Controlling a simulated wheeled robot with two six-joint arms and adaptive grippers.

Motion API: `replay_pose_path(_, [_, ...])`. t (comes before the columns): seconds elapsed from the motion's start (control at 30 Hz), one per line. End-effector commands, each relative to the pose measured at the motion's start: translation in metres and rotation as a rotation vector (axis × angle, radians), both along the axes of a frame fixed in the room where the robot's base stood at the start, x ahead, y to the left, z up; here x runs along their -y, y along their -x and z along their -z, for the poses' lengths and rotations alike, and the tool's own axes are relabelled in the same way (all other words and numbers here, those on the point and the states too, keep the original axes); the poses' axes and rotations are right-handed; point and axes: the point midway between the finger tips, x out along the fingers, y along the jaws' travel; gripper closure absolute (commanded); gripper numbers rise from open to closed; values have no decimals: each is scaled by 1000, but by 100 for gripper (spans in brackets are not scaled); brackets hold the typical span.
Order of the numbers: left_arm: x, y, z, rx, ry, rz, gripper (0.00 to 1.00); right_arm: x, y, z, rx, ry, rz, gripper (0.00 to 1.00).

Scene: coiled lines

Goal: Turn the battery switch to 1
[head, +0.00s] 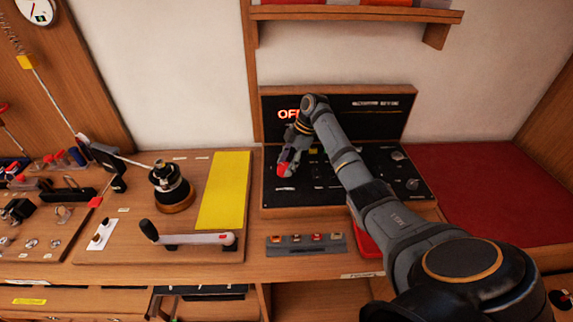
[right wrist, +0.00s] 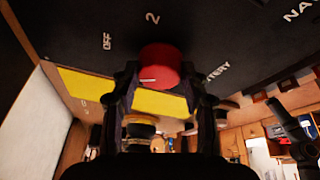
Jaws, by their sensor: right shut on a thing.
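The battery switch is a round red knob (head: 284,170) at the left of the black panel (head: 330,205) in the head view. In the right wrist view the red knob (right wrist: 160,62) sits between my fingers, with a small white mark low on its side. The labels "OFF", "2" and part of "BATTERY" show around it; no "1" is readable. My right gripper (head: 289,160) is shut on the knob, and its fingers (right wrist: 160,85) flank it in the wrist view. My left gripper is not seen.
The upright panel behind has a glowing red sign (head: 288,114), partly hidden by my arm, reading "OF". A winch (head: 172,187), a yellow mat (head: 224,190) and a crank handle (head: 190,238) lie to the left. A red mat (head: 490,190) is clear at right.

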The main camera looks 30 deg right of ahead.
Motion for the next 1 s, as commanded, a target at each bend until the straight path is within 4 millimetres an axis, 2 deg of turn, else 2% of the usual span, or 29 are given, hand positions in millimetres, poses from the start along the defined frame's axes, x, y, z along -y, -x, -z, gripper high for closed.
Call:
replay_pose_path(0.5, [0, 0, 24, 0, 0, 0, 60, 1, -4, 0, 6, 0, -388, 87])
replay_pose_path(1.0, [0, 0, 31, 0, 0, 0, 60, 1, -5, -1, 4, 1, -502, 87])
